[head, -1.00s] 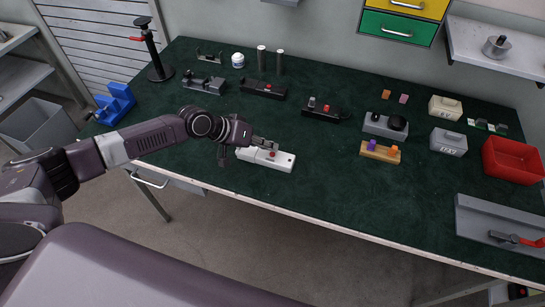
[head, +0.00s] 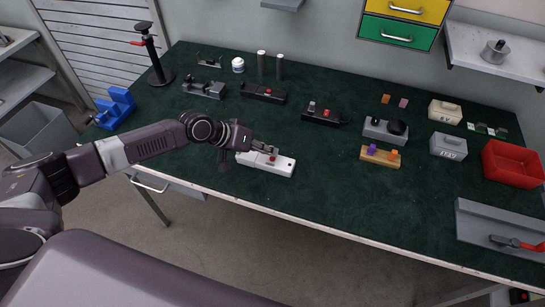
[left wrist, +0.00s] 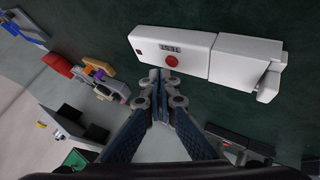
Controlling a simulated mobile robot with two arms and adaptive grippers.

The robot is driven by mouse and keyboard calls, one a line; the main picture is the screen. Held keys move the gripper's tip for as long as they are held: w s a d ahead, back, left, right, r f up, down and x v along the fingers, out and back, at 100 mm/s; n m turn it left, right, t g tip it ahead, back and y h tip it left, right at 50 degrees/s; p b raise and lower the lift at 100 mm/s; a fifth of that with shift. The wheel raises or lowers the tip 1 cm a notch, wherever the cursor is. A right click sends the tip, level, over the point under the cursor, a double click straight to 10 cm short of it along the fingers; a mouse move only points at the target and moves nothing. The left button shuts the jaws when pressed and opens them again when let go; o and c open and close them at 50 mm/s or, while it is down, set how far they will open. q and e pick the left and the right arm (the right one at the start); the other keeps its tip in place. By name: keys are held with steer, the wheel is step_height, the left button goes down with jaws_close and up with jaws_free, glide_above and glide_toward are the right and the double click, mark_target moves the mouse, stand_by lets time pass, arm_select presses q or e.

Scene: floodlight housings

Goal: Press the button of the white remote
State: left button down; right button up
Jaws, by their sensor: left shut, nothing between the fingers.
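The white remote (head: 281,168) lies near the front edge of the green table, left of the middle. In the left wrist view the white remote (left wrist: 147,43) shows a red button (left wrist: 172,61), a small dark display and a raised white block at its right end. My left gripper (head: 273,153) is shut and empty above the remote, close to the button. In the left wrist view its fingertips (left wrist: 160,75) are together, just below and left of the button. Whether they touch the remote cannot be told. My right gripper is not in view.
Several dark devices with buttons, including one (head: 263,93) behind the remote, stand further back. A wooden block (head: 380,157) with coloured pieces, a red tray (head: 513,164) and a grey plate (head: 490,228) are at the right.

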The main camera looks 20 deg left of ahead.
mark_target(270, 159)
arm_select(q)
steer(key=shift+f, duration=0.1)
stand_by(0.3)
steer(key=shift+f, duration=0.35)
steer(key=shift+f+b, duration=0.2)
steer(key=shift+b, duration=0.2)
stand_by(0.4)
steer(key=shift+r+p, duration=0.65)
steer(key=shift+r, duration=0.1)
step_height(270, 159, up, 6)
steer(key=p, duration=0.5)
